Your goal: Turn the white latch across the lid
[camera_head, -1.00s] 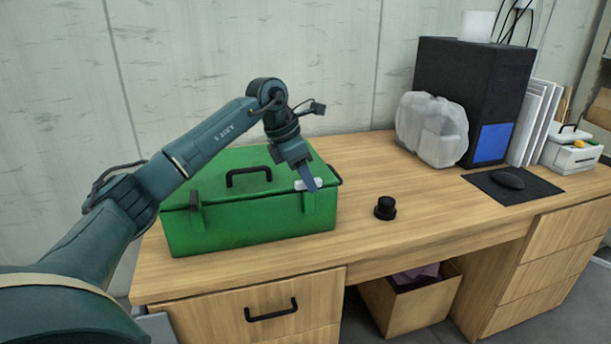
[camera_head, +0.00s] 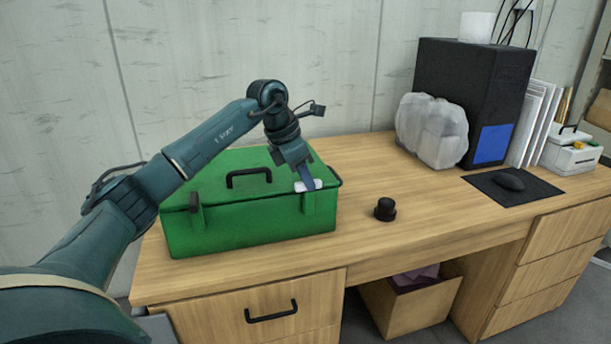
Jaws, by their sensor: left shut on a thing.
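A green box (camera_head: 250,222) with a closed lid and a black carry handle (camera_head: 249,176) stands on the wooden desk. The white latch (camera_head: 316,185) is at the front right of the lid, partly hidden by my left gripper. My left gripper (camera_head: 307,184) comes down from above and its fingers are shut on the white latch. My right gripper is not in view.
A small black knob-like object (camera_head: 385,209) stands on the desk (camera_head: 425,212) right of the box. The desk between box and mat is mostly clear.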

